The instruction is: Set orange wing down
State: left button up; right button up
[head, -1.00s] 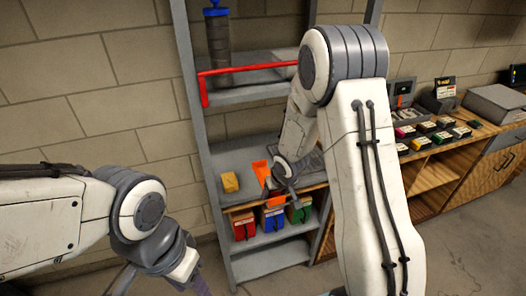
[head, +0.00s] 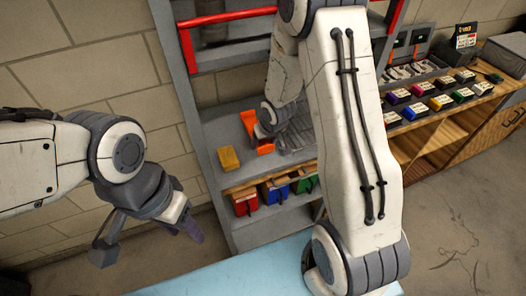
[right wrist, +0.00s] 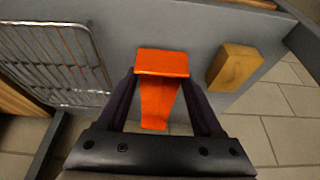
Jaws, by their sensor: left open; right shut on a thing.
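The orange wing (head: 265,148) is at the grey shelf beside a yellow block, partly hidden by my right gripper in the head view. My right gripper (head: 262,128) is shut on it. In the right wrist view the orange wing (right wrist: 161,95) lies between the two dark fingers, with its wide flat end toward the shelf surface. I cannot tell whether the wing touches the shelf. My left gripper (head: 150,238) is open and empty at the lower left, with its fingers wide apart.
The yellow block (head: 229,158) lies on the shelf (head: 222,132) left of the wing. A wire rack (right wrist: 55,62) lies on the other side. Red (head: 245,205), blue (head: 277,194) and green bins stand below. A light-blue surface (head: 230,278) is in front.

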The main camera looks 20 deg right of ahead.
aim_at(263, 157)
jog(key=shift+a+f+b, duration=0.1)
jog(key=shift+f+b, duration=0.4)
jog(key=shift+f, duration=1.65)
jog(key=shift+f, duration=0.2)
jog(key=o, duration=1.3)
jog(key=shift+r, duration=0.1)
jog(key=shift+o, duration=0.2)
